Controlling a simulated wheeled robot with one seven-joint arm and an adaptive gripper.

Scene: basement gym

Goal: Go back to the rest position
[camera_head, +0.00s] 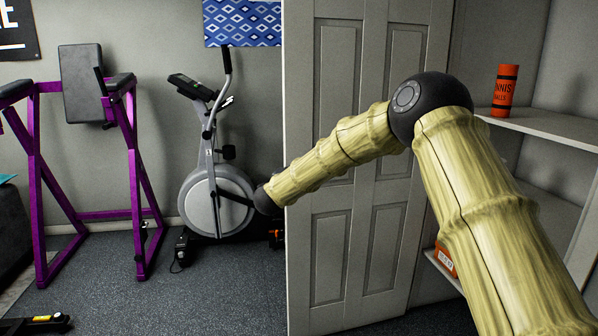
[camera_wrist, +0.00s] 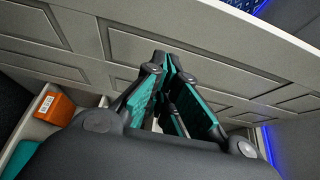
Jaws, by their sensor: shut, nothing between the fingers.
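My gripper (camera_wrist: 168,70) shows in the wrist view with its dark and teal fingers brought together at the tips. Nothing is held between them. A panelled white door (camera_wrist: 215,60) fills much of the wrist view beyond the fingers. In the head view my arm reaches in from the lower right, bends at a dark joint and points left across the same door (camera_head: 335,250). The gripper itself cannot be made out in the head view; the arm's visible far end is a dark rounded joint near the door's left edge.
A low orange box (camera_head: 444,258) sits on a lower shelf; an orange box (camera_wrist: 57,103) also shows in the wrist view. An exercise bike (camera_head: 215,200) and a purple frame (camera_head: 135,170) stand left. Grey floor (camera_head: 110,290) lies open between.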

